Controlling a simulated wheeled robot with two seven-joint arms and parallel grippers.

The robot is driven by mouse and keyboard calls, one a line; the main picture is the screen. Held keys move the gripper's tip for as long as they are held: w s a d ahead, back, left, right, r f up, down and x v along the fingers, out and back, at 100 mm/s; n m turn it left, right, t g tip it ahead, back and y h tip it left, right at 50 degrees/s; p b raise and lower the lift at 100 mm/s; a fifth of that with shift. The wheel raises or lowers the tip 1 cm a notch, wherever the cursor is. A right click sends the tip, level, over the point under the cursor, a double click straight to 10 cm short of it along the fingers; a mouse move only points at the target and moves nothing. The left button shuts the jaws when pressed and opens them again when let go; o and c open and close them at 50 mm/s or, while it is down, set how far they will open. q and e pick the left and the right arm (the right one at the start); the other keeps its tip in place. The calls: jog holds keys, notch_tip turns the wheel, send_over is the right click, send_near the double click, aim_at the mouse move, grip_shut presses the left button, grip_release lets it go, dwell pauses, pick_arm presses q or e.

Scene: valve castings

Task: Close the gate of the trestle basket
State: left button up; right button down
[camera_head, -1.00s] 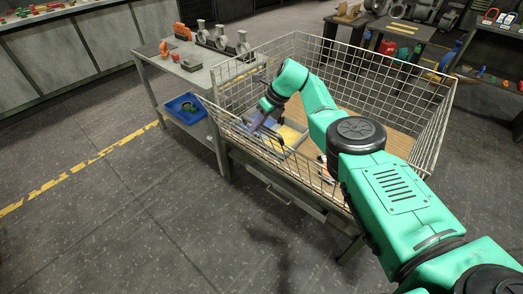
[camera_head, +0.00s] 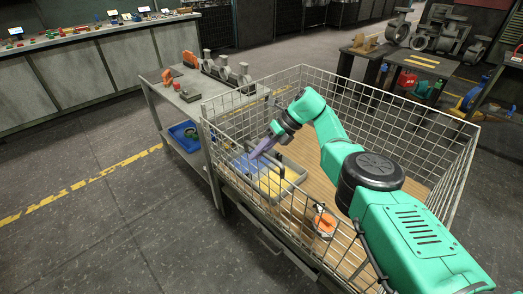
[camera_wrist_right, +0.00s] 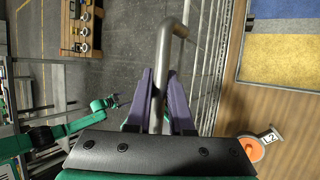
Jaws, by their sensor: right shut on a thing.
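The wire trestle basket (camera_head: 456,188) stands in front of me, with its mesh gate (camera_head: 310,232) along the near side. How far the gate stands open is hard to tell. My right gripper (camera_head: 254,156) reaches over the basket near its left end, purple fingers pointing down and left. In the right wrist view my right gripper (camera_wrist_right: 158,78) is shut on a bent grey metal handle (camera_wrist_right: 163,45), with a finger on either side. Mesh beside the handle (camera_wrist_right: 203,70) shows nearly edge-on there. My left arm shows small at the left of that view; its jaws are unclear.
Inside the basket lie a grey tray (camera_head: 293,184) with blue and yellow areas and an orange-and-white part (camera_head: 324,223). A grey side table (camera_head: 152,93) with castings stands left of the basket. A bench (camera_head: 425,62) stands behind right. Floor at front left is clear.

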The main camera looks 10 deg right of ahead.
jog(key=shift+d, duration=0.15)
jog(key=c, duration=0.8)
grip_release()
jog(key=shift+s, duration=0.1)
jog(key=p+v, duration=0.4)
jog(key=v, duration=1)
jog(key=shift+r+p, duration=0.3)
jog(key=shift+p, duration=0.05)
